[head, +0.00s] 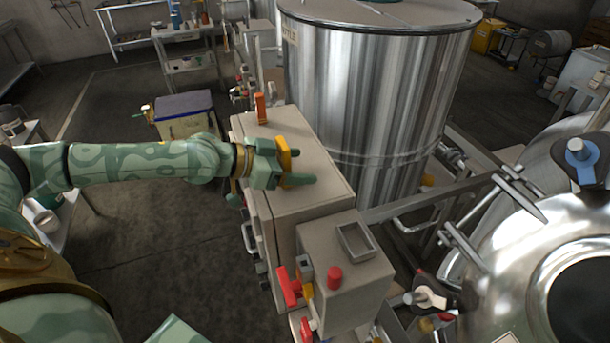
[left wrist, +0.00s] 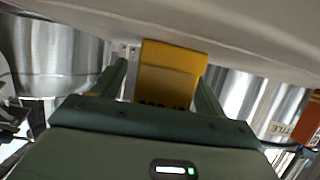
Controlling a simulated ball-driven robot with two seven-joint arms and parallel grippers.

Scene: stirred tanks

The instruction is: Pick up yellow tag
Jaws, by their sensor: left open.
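The yellow tag (head: 284,152) stands on top of the beige cabinet (head: 310,185), at my left gripper. My left gripper (head: 290,164) is open, with its fingers around the tag. In the left wrist view, the yellow tag (left wrist: 168,72) lies between the two fingers of the gripper (left wrist: 163,82). Narrow gaps show beside the tag, and dark lettering on it is partly hidden by the gripper body. My right gripper is not in view.
A large steel tank (head: 375,90) rises just behind. A lower box with a grey tray (head: 357,240) and a red button (head: 334,277) stands in front. Rails and a steel vessel (head: 540,240) fill the right.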

